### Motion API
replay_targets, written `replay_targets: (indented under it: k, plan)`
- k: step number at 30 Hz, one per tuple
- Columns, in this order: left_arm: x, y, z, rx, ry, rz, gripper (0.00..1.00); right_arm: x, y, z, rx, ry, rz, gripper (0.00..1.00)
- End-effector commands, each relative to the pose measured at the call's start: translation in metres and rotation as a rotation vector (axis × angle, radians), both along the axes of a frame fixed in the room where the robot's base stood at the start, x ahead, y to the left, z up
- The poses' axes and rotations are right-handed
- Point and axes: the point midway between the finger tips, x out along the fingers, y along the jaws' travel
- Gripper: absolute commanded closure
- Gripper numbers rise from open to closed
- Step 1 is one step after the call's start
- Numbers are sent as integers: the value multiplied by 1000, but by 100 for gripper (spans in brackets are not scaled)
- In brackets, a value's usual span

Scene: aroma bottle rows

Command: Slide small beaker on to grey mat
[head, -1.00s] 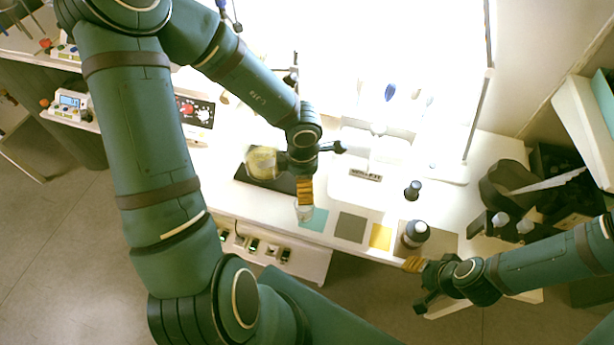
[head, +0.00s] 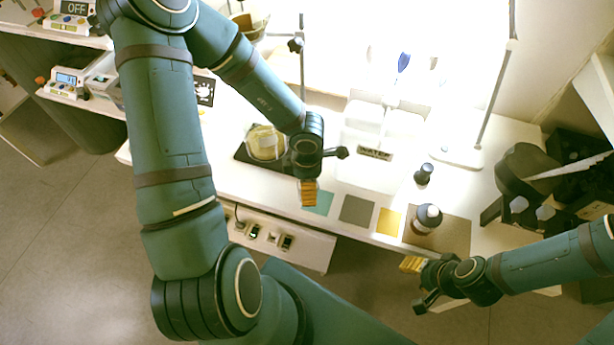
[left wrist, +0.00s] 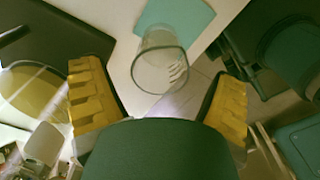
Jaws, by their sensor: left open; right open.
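I see no contact between fingers and beaker. In the head view my left gripper (head: 308,192) is low at the left edge of the teal mat (head: 319,203) and hides the beaker. The grey mat (head: 357,211) lies bare, just right of the teal one. My right gripper (head: 411,265) is open and empty off the table's front edge.
A yellow mat (head: 389,222) and a brown mat (head: 454,236) lie right of the grey one. A dark bottle (head: 427,219) stands on the brown mat, a smaller one (head: 423,174) behind. A larger beaker with yellow contents (head: 265,142) sits on a black plate.

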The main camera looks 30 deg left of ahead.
Motion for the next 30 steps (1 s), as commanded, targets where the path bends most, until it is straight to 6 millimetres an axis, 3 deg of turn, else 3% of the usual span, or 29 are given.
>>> replay_targets:
  k: [1, 6, 19, 25, 30]
  plan:
    - [0, 0, -11, -1, 1, 2, 12, 0, 0, -7, 0, 1, 1, 53]
    - [0, 0, -25, 0, 0, 2, 12, 2, 0, -15, -1, -5, -1, 53]
    - [0, 0, -28, 1, -1, 2, 13, 3, 0, -16, -1, -7, -2, 53]
    - [0, 0, -28, 1, -1, 2, 83, 3, 0, -16, -1, -7, -2, 53]
    - [0, 0, -28, 1, -1, 1, 86, 3, 0, -16, -1, -7, -2, 53]
